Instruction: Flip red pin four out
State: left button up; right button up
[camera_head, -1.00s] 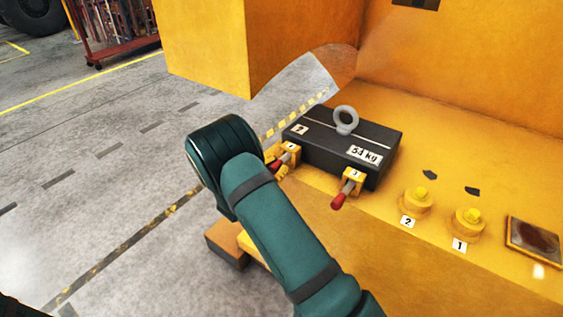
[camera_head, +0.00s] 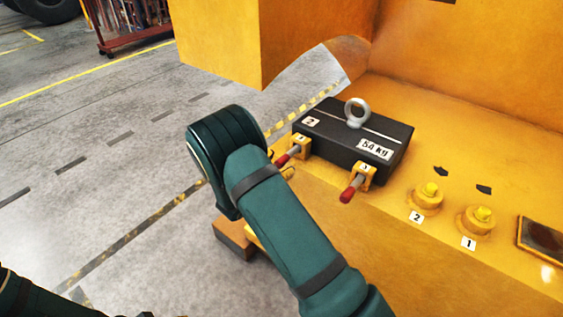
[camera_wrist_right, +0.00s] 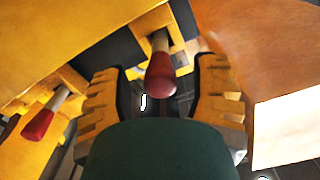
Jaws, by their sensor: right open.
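The dark casting (camera_head: 355,146) marked 54 kg sits on the yellow machine with a ring on top. Pin four (camera_head: 288,155), red-tipped in a yellow bracket, is at its left end, with its tip sticking out. Pin three (camera_head: 350,190) is to the right. My right gripper (camera_head: 288,173) is largely hidden behind my forearm in the head view, close to pin four. In the wrist view, my right gripper (camera_wrist_right: 165,95) has its fingers apart, and a red tip (camera_wrist_right: 161,74), apparently pin four, shows between them without visible grip. Another red pin (camera_wrist_right: 38,124) is to the left.
Two yellow round fittings labelled 2 (camera_head: 426,197) and 1 (camera_head: 475,219) stand right of the casting. A large yellow block (camera_head: 220,50) overhangs behind my arm. The grey floor (camera_head: 110,150) at left is clear. A red cart (camera_head: 130,25) stands far back.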

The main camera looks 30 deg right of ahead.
jog(key=v, duration=1)
jog(key=shift+s+a, duration=0.15)
jog(key=shift+a, duration=0.15)
notch_tip(320, 180, down, 14)
jog(key=s+a+n+t+y, duration=0.1)
jog(key=s+a+n+y, duration=0.15)
jog(key=n+y, duration=0.7)
jog(key=s+a+f+n+g+y, duration=0.1)
jog(key=s+a+n+g+y, duration=0.1)
jog(key=s+a+y, duration=0.3)
jog(key=s+a+f+n+g+y, duration=0.2)
jog(key=s+a+n+g+y, duration=0.1)
jog(key=s, duration=0.9)
jog(key=a+g+y, duration=0.1)
jog(key=a+y, duration=0.1)
jog(key=y, duration=0.1)
jog(key=shift+s+n, duration=0.25)
jog(key=shift+n, duration=0.1)
jog(key=shift+f, duration=0.1)
